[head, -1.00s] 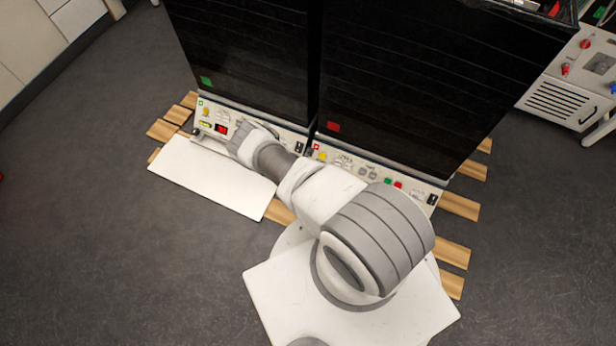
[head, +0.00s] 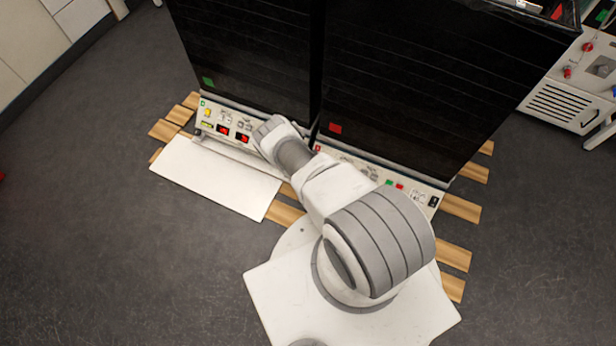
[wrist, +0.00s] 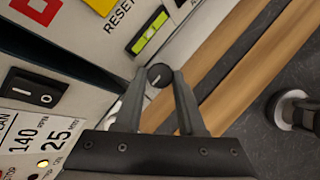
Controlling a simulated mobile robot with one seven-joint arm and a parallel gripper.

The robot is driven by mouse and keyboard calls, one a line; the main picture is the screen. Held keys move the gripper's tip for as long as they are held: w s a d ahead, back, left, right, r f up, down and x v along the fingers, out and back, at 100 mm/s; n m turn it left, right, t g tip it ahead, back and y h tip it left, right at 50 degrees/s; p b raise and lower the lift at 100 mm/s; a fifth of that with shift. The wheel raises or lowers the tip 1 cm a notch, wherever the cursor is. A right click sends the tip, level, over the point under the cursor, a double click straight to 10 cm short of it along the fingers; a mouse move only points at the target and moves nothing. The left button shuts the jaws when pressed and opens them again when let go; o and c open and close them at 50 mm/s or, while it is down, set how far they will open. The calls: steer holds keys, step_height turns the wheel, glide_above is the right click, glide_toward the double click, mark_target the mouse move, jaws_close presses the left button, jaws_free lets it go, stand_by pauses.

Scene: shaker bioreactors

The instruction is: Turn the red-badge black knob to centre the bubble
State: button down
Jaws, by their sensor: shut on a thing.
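A red square badge (wrist: 36,9) is at the top left of that panel. In the head view the knob and fingertips are hidden by my arm; a red badge (head: 335,128) marks the right black cabinet (head: 430,80).
The left cabinet (head: 245,60) has a green badge (head: 208,82). A rocker switch (wrist: 37,90) is on the neighbouring panel in the wrist view. A white board (head: 215,178) lies before the left cabinet. Wooden slats (head: 455,250) lie underneath. Grey floor is clear at left.

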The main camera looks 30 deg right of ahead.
stand_by(0.5)
steer(key=c, duration=0.8)
jaws_free()
steer(key=p+v, duration=0.7)
steer(key=v, duration=1)
steer(key=shift+w+r, duration=0.15)
steer(key=shift+r, duration=0.05)
